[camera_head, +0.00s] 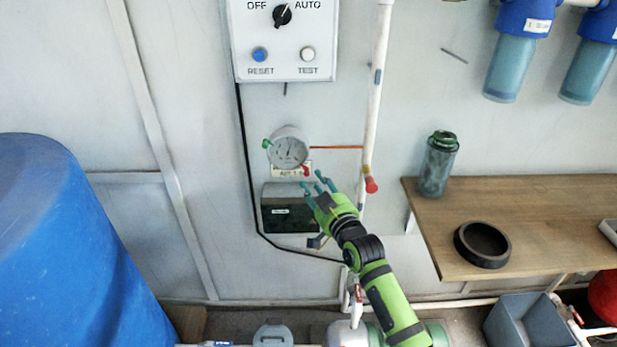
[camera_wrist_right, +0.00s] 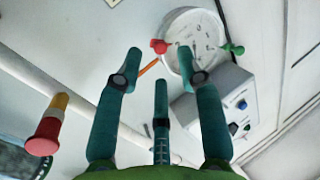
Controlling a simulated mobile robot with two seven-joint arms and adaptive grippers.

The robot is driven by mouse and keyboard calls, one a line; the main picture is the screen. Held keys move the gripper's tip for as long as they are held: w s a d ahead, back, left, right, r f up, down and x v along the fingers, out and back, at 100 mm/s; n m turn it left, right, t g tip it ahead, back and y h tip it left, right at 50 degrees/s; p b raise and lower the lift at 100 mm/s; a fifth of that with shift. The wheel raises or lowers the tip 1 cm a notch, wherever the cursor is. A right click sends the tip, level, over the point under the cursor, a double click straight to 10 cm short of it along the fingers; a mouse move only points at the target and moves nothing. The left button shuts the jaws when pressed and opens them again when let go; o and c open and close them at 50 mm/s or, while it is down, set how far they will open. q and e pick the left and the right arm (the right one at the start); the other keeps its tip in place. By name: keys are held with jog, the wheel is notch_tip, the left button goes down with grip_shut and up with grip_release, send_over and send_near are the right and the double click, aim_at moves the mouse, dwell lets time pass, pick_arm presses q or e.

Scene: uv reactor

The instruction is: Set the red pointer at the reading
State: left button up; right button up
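A round white gauge (camera_head: 289,149) is mounted on the wall below the control box. The red pointer (camera_head: 306,170) is a small knob at the gauge's lower right rim, and a green pointer (camera_head: 267,143) sits at its left rim. The label below the gauge is too small to read surely. My right gripper (camera_head: 319,182) is open and empty, just below and right of the red pointer. In the right wrist view, the gripper (camera_wrist_right: 160,62) has its fingers spread, with the red pointer (camera_wrist_right: 159,46) beyond the fingertips, apart from them. My left gripper is not in view.
A red-ended valve (camera_head: 371,185) on the white pipe is close to the right of my gripper. A dark box (camera_head: 288,208) is below the gauge. A wooden shelf (camera_head: 530,215) with a bottle (camera_head: 438,165) and black ring (camera_head: 482,244) stands right; a blue barrel (camera_head: 60,245) stands left.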

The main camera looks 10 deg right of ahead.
aim_at(307, 175)
jog(key=shift+w+a, duration=0.2)
jog(key=shift+w, duration=0.65)
jog(key=shift+w+a, duration=0.15)
jog(key=shift+w, duration=0.65)
grip_shut()
